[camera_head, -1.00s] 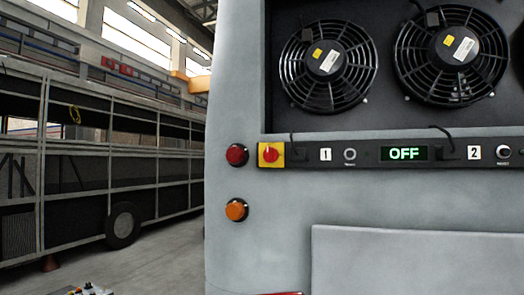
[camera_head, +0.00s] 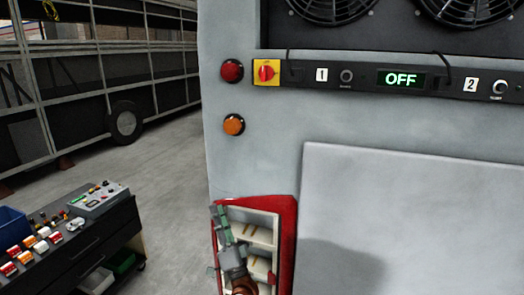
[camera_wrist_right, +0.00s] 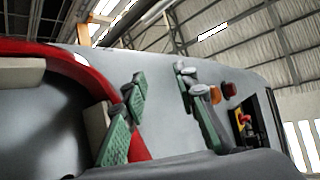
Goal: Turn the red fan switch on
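The red fan switch (camera_head: 266,72) is a red knob on a yellow plate at the left end of the black panel strip (camera_head: 350,76) on the grey bus rear. A display (camera_head: 401,79) on the strip reads OFF in green. The switch also shows small at the right of the right wrist view (camera_wrist_right: 244,119). My right gripper (camera_head: 229,236) is well below the switch, in front of a red-framed recess. In the right wrist view its green-padded fingers (camera_wrist_right: 160,112) are apart with nothing between them. My left gripper is not in view.
A red lamp (camera_head: 232,71) and an orange lamp (camera_head: 234,125) sit left of and below the switch. The red-framed recess (camera_head: 287,225) is behind my right gripper. A dark tool cart (camera_head: 85,250) with several parts stands at lower left. Fans (camera_head: 330,8) are above the strip.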

